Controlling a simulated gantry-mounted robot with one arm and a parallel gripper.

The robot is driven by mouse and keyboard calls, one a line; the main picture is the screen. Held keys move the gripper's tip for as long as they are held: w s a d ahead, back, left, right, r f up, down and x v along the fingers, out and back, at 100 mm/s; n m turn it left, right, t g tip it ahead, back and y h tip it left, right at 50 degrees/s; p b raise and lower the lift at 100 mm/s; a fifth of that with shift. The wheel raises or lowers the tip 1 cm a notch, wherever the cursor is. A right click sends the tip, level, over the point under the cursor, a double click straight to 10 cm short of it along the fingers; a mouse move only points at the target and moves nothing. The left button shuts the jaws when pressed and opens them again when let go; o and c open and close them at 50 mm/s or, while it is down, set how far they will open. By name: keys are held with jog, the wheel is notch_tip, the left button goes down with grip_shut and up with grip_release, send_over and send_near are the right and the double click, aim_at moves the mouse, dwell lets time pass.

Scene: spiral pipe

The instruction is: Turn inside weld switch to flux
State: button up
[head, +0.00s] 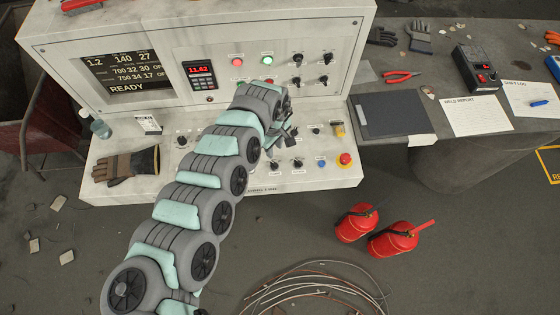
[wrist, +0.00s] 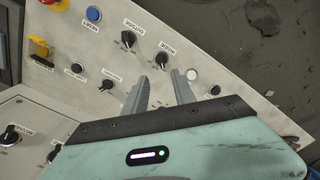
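My gripper (wrist: 160,77) is open and empty in the wrist view, with its two grey fingers apart. A black rotary knob (wrist: 161,60) with a small label lies just beyond the fingertips, roughly in line with the gap. A second black knob (wrist: 128,39) sits beside it, up and to the left. In the head view the two front-row knobs are the left one (head: 275,165) and the right one (head: 298,164), below my gripper.
A blue button (head: 322,163) and a red emergency stop (head: 345,159) sit right of the knobs. A white button (wrist: 192,74) is beside the right fingertip. A glove (head: 127,166) lies on the console's left, a dark clipboard (head: 390,115) on the right.

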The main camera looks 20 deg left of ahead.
aim_at(274, 164)
notch_tip(274, 164, down, 11)
jog(key=shift+s+r, duration=0.1)
jog(key=shift+r, duration=0.05)
dwell(0.4)
jog(key=shift+c, duration=0.4)
grip_shut()
